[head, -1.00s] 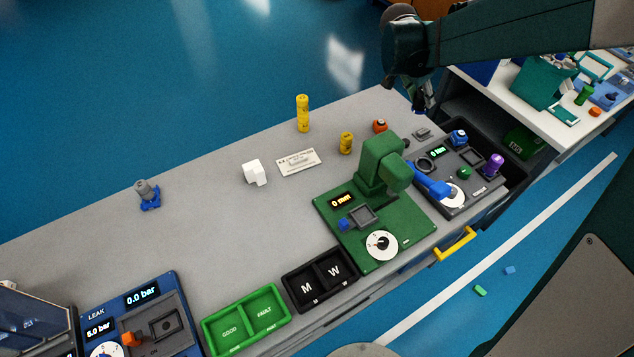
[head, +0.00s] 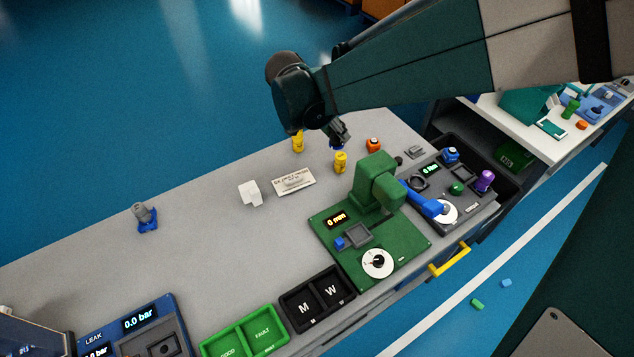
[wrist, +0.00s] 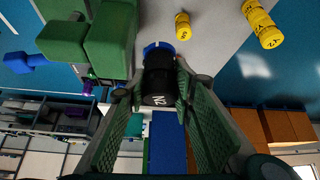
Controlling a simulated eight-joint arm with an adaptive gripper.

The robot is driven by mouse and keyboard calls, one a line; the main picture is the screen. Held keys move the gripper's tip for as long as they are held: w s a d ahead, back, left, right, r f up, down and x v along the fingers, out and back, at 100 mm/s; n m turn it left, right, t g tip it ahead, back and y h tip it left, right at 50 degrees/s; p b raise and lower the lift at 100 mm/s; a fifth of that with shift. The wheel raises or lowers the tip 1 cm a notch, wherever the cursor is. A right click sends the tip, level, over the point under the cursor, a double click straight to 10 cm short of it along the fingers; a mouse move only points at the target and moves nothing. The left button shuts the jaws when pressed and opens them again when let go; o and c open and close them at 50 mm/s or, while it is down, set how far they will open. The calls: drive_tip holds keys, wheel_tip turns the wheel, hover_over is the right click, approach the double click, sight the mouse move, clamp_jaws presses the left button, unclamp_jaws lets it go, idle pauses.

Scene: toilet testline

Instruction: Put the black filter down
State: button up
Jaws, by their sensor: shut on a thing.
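My gripper (head: 339,132) is over the back part of the grey bench, behind the short yellow cylinder and right of the tall yellow one. In the wrist view, my gripper (wrist: 158,88) is shut on the black filter (wrist: 158,82), a dark cylinder with white marking on its near end and blue at its far end. In the head view only a little blue shows below my fingers; the filter's body is mostly hidden there. I cannot tell whether the filter touches the bench (head: 225,235).
A tall yellow cylinder (head: 298,142), short yellow cylinder (head: 340,162) and orange part (head: 373,145) stand close by. A label card (head: 294,181) and white block (head: 250,194) lie nearer. The green gauge station (head: 375,170) stands in front. The bench's left side has free room.

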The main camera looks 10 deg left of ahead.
drive_tip(key=s+a, duration=0.6)
drive_tip(key=a, duration=0.1)
wheel_tip(320, 180, down, 14)
drive_tip(key=shift+d+n+p, duration=0.3)
drive_tip(key=shift+f, duration=0.15)
drive_tip(key=shift+f, duration=2.85)
drive_tip(key=shift+f+b, duration=0.35)
drive_tip(key=shift+f, duration=1.7)
drive_tip(key=shift+f, duration=0.15)
drive_tip(key=o, duration=0.9)
